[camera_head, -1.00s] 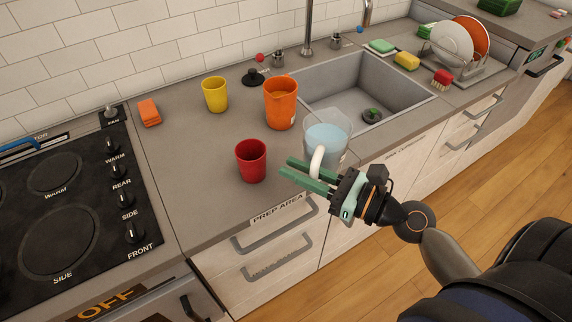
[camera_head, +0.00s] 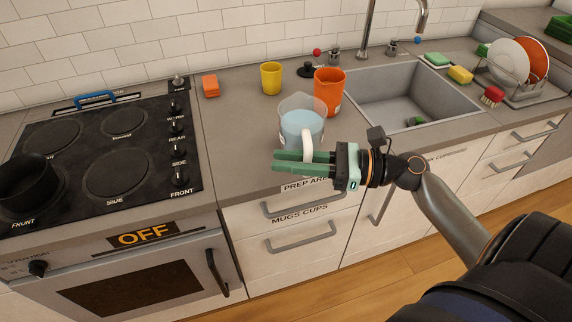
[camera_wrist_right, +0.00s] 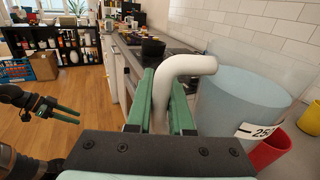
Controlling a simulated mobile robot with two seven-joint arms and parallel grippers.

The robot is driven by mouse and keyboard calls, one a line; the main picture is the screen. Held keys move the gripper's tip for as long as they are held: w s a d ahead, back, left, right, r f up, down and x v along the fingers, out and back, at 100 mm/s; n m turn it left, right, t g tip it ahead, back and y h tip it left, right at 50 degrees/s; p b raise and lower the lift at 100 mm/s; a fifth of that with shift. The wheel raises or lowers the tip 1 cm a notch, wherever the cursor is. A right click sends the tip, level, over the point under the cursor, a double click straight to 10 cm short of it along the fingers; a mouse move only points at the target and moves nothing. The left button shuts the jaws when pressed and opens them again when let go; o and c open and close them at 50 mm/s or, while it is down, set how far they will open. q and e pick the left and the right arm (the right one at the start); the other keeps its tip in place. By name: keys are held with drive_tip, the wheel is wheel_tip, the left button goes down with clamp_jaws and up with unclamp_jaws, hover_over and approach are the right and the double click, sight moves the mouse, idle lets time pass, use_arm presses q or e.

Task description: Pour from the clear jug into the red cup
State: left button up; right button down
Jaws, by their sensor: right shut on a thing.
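The clear jug (camera_head: 302,122), with pale blue liquid inside, is upright near the counter's front edge in the head view. My right gripper (camera_head: 280,161) is shut on its white handle (camera_head: 308,145). The jug also fills the right of the right wrist view (camera_wrist_right: 235,105). The red cup (camera_wrist_right: 270,150) shows there partly, behind the jug's lower right. My left gripper (camera_wrist_right: 66,112) shows small at the left of the right wrist view, fingers apart and empty, away from the counter.
The sink (camera_head: 400,92) is to the right. The stove (camera_head: 110,150) with a dark pot (camera_head: 28,185) is left. Counter between stove and jug is clear.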

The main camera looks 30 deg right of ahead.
sight(290, 140)
drive_tip(key=r+p, duration=0.1)
drive_tip(key=r+m+p, duration=0.1)
drive_tip(key=w+r+m+p, duration=0.1)
drive_tip(key=shift+w+d, duration=0.1)
drive_tip(key=shift+d, duration=0.15)
drive_tip(key=w+f+m+b, duration=0.1)
drive_tip(key=w+d+f+m+g+b, duration=0.1)
drive_tip(key=m, duration=0.1)
drive_tip(key=shift+w+d+f+h, duration=0.15)
drive_tip(key=shift+w+f+h, duration=0.15)
drive_tip(key=shift+f, duration=0.1)
drive_tip(key=shift+r, duration=0.35)
drive_tip(key=shift+s+r+m+p, duration=0.1)
drive_tip(key=shift+m+p, duration=0.2)
drive_tip(key=shift+p, duration=0.1)
drive_tip(key=shift+p, duration=0.9)
drive_tip(key=shift+w+d+r+m, duration=0.1)
drive_tip(key=shift+w+r+m, duration=0.2)
drive_tip(key=shift+m, duration=0.3)
idle(0.4)
drive_tip(key=shift+w+d+r+m+g, duration=0.25)
drive_tip(key=shift+w+r+m, duration=0.1)
drive_tip(key=shift+r+m, duration=0.25)
drive_tip(key=shift+w+d+r+m+g, duration=0.1)
drive_tip(key=shift+w+r+m+g, duration=0.3)
drive_tip(key=shift+m, duration=0.3)
idle(1.8)
